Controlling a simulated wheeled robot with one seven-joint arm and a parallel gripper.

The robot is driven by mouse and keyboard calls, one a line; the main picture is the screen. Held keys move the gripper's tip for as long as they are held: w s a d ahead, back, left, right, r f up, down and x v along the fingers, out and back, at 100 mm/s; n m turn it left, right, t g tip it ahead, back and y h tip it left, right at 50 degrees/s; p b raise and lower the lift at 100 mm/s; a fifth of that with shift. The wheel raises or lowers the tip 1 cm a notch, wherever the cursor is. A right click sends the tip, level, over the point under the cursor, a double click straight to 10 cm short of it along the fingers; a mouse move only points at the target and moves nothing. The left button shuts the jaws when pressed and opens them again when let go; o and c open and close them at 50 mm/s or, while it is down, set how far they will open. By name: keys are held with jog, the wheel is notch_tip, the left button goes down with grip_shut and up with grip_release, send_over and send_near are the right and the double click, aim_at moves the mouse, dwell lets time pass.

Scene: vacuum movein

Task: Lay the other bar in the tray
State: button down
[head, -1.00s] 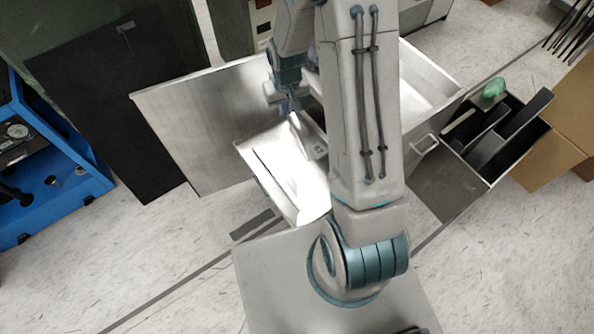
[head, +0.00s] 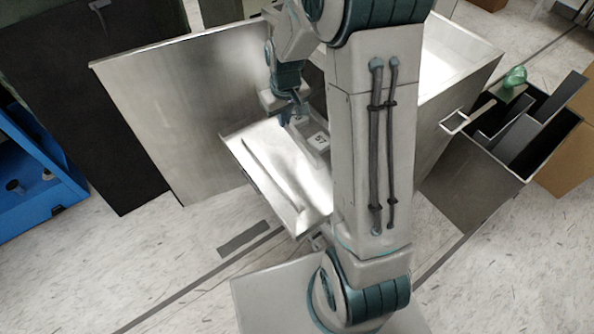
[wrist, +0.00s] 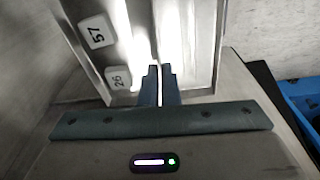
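The tray (head: 294,228) is a shallow, bright metal box standing mid-picture in the head view; its wall (wrist: 208,45) also shows in the wrist view. A thin bar-like strip (head: 268,172) runs lengthwise inside it. Blocks labelled 57 (wrist: 97,31) and 26 (wrist: 118,77) sit along one side. My gripper (head: 290,117) is at the tray's far end. In the wrist view its fingers (wrist: 160,70) stand close together with a narrow bright gap, in line with a thin lengthwise line. Glare hides whether they grip a bar. My arm hides the tray's right side.
A large metal panel (head: 170,120) stands left of the tray, with a black panel (head: 85,110) and a blue cart (head: 40,190) beyond. A black compartment bin (head: 530,145) with a green item (head: 515,77) is at right. A flat grey strip (head: 244,239) lies on the floor.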

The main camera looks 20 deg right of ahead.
jog(key=n+b, duration=0.1)
jog(key=b, duration=0.8)
send_over(285, 165)
notch_tip(285, 165, down, 7)
jog(key=f+b, duration=0.1)
jog(key=f, duration=0.5)
jog(key=f+b, duration=0.1)
jog(key=f, duration=0.3)
jog(key=shift+s+d+b, duration=0.1)
jog(key=shift+s+b, duration=0.2)
jog(key=shift+b, duration=0.05)
jog(key=c, duration=1.7)
grip_release()
jog(key=shift+f, duration=0.1)
